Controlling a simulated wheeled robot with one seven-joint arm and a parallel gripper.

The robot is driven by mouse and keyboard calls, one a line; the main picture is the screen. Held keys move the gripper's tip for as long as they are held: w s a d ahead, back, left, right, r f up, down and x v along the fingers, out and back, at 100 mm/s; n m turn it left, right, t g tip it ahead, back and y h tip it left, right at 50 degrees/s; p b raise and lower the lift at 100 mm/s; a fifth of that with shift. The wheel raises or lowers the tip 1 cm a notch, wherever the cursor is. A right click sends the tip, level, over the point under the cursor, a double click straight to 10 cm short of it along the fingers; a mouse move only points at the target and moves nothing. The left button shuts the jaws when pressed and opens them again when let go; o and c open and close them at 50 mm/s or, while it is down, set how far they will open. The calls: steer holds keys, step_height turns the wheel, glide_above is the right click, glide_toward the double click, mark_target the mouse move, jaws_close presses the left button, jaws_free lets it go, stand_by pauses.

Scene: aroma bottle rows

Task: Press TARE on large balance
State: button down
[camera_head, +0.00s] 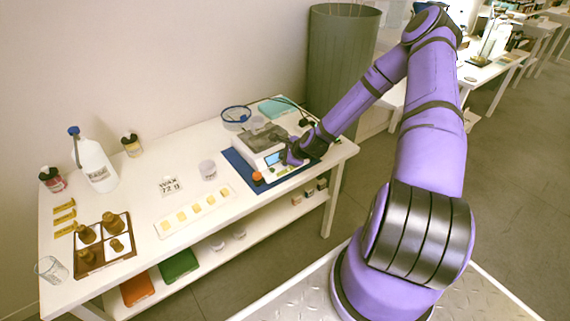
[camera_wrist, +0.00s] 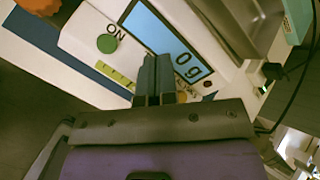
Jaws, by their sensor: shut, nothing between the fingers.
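The large balance (camera_head: 258,141) is a white box on a blue mat near the right end of the white table. Its lit display (camera_head: 274,158) faces front and reads "0 g" in the wrist view (camera_wrist: 160,38). A green button (camera_wrist: 107,44) marked ON sits beside the display. My gripper (camera_head: 290,160) is at the balance's front panel. In the wrist view its fingers (camera_wrist: 154,62) are shut and empty, over the panel just below the display. A small orange-yellow spot (camera_wrist: 182,97) shows beside the fingers, partly hidden. No TARE label is readable, and contact is unclear.
An orange knob (camera_head: 257,176) stands near the balance's front left corner. A teal item (camera_head: 278,107) and a dark cable are behind. A tall grey bin (camera_head: 342,60) stands beyond the table.

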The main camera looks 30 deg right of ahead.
steer(key=shift+r, duration=0.1)
steer(key=shift+r, duration=2.4)
steer(key=r, duration=0.1)
step_height(320, 180, up, 14)
steer(key=n+g+h, duration=0.1)
steer(key=n+g, duration=0.3)
steer(key=n, duration=0.6)
glide_above(284, 166)
steer(key=s+a, duration=0.4)
steer(key=s+a+r+n+h, duration=0.1)
steer(key=s+a+r+n, duration=0.25)
steer(key=r, duration=0.35)
steer(key=s+a+r+n+h, duration=0.1)
steer(key=s+a+r+n, duration=0.2)
steer(key=r, duration=0.5)
steer(key=s+a+r+n, duration=0.2)
steer(key=s+r+n, duration=0.2)
steer(key=s, duration=0.7)
steer(key=s+a+r+n, duration=0.2)
steer(key=s+r+n, duration=0.1)
steer(key=s+r, duration=0.6)
steer(key=s, duration=0.3)
steer(key=shift+s+r+n+y, duration=0.2)
steer(key=shift+n+y, duration=0.15)
steer(key=shift+y, duration=0.05)
